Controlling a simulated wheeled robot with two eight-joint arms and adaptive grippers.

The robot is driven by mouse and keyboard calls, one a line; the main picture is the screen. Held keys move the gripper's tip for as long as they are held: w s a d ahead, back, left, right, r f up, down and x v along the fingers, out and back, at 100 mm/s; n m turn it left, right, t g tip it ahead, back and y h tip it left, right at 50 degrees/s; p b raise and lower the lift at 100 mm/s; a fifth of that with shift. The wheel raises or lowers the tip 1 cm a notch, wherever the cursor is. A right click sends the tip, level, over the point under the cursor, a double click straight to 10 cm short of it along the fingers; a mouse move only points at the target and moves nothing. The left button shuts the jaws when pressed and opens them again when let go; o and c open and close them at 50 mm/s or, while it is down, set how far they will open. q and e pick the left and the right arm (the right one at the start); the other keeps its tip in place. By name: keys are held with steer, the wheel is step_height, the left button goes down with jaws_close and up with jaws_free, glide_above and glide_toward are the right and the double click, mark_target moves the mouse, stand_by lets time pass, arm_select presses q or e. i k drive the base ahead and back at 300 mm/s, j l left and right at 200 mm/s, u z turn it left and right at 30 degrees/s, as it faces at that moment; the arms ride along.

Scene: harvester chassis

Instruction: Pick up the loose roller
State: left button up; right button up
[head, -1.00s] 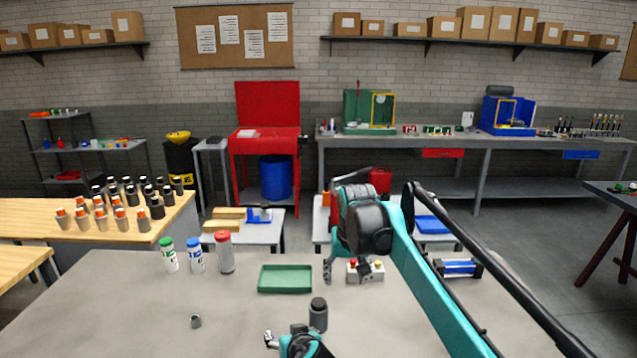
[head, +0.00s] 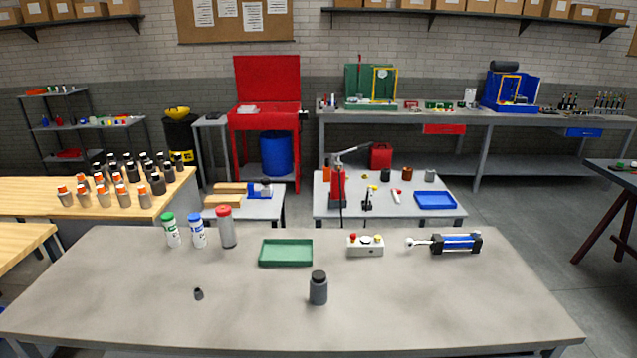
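No part is plainly marked as the loose roller. A small dark grey cylinder (head: 198,294) lies alone on the left front of the grey table (head: 130,310); it looks slightly tilted, and its detail is too small to tell. A larger grey cylinder with a black top (head: 318,288) stands upright near the table's front middle. Neither of my grippers is in view, and nothing covers these two cylinders.
A green tray (head: 286,253) lies mid-table. Three capped canisters (head: 227,228) stand at the back left. A button box (head: 365,245) and a blue-and-black cylinder unit (head: 456,243) are at the back right. The table's front right is clear.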

mark_target(318, 293)
steer(key=i, duration=1.15)
